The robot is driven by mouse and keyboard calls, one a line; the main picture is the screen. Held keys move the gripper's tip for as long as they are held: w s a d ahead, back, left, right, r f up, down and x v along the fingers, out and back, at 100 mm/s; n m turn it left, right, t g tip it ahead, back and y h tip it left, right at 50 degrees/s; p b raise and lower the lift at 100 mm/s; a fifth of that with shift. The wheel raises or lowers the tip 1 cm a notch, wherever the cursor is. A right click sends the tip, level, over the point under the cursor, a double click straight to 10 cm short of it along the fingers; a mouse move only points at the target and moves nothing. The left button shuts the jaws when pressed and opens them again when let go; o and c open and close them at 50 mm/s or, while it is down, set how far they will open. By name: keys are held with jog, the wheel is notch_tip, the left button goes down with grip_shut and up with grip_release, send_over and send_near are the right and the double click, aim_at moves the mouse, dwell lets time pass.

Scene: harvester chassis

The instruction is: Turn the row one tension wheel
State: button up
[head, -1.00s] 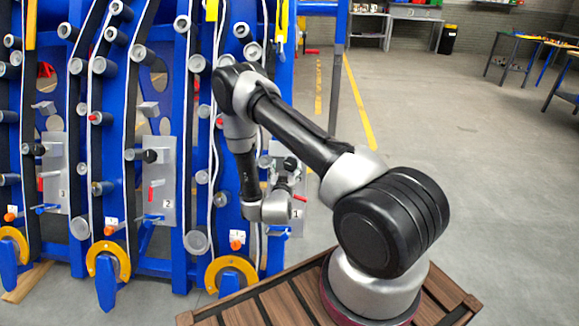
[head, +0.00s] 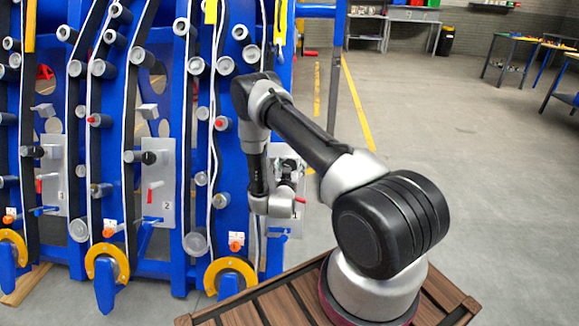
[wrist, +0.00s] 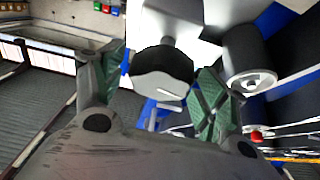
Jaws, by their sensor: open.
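The row one tension wheel is a dark, faceted knob (wrist: 162,72) on a pale mount in the wrist view. My gripper (wrist: 160,88) is open, with one green-padded finger to the left of the wheel and one to the right. Gaps show on both sides in the picture, and I cannot tell whether the fingertips reach past the wheel's front face. In the head view my gripper (head: 287,178) is in front of the row one panel (head: 296,226), and the wheel is largely hidden behind it.
A red-tipped lever (head: 299,200) sticks out below the wheel. Rollers and white belts stand close on the left. The row two wheel (head: 149,157) and row three wheel (head: 38,151) are farther left.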

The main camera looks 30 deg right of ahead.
jog(key=c, duration=1)
jog(key=shift+c, duration=0.2)
jog(key=shift+m+h, duration=0.3)
jog(key=shift+m, duration=0.1)
jog(key=m+g+h, duration=0.1)
jog(key=m+g, duration=0.1)
jog(key=m, duration=0.1)
jog(key=m+g+h, duration=0.1)
jog(key=m, duration=0.3)
jog(key=shift+g, duration=0.4)
jog(key=m+g, duration=0.1)
jog(key=m, duration=0.2)
jog(key=m+g+h, duration=0.1)
jog(key=m, duration=0.2)
jog(key=shift+s+d+g, duration=0.1)
jog(key=shift+s+g, duration=0.05)
jog(key=shift+g, duration=0.25)
jog(key=shift+f, duration=0.1)
jog(key=o, duration=1)
jog(key=shift+o, duration=0.2)
